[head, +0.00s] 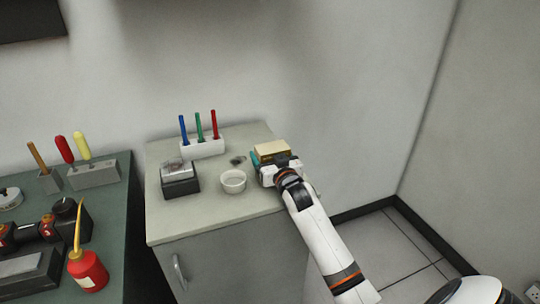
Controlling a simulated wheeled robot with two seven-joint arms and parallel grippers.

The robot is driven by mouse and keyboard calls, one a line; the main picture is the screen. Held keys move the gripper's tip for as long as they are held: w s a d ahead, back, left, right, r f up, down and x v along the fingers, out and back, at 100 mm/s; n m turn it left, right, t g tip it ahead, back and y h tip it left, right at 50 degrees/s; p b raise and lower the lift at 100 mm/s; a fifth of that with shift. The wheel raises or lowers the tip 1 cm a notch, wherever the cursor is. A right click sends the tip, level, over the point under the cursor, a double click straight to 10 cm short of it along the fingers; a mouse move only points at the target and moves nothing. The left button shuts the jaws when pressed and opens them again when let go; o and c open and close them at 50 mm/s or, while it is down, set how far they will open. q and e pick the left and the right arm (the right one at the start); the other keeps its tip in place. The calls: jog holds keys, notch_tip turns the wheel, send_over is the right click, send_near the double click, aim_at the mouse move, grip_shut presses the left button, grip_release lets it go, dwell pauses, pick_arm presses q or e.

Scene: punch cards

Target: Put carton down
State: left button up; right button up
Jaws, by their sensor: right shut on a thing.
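A small tan carton (271,149) is at the right side of the light cabinet top (213,216), near its right edge. My right gripper (276,166) reaches in from the lower right and is shut on the carton, covering its near side. I cannot tell whether the carton touches the surface or is held just above it. A bit of teal (255,162) shows at the left of the gripper; what it belongs to is unclear. My left gripper is not in view.
On the cabinet are a white holder (202,149) with three coloured pens, a black box (180,185), a white bowl (233,182) and a small dark item (238,160). A dark green bench (112,205) with tools and a red bottle (87,271) stands left. The cabinet's front strip is clear.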

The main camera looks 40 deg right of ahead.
jog(key=shift+f, duration=0.1)
jog(key=o, duration=1)
jog(key=shift+c, duration=0.2)
jog(key=shift+r, duration=0.2)
jog(key=shift+s+a+f, duration=0.1)
jog(key=shift+s+f, duration=0.05)
jog(key=shift+s, duration=0.15)
jog(key=v, duration=1.1)
jog(key=shift+s+b, duration=0.2)
jog(key=shift+b, duration=0.2)
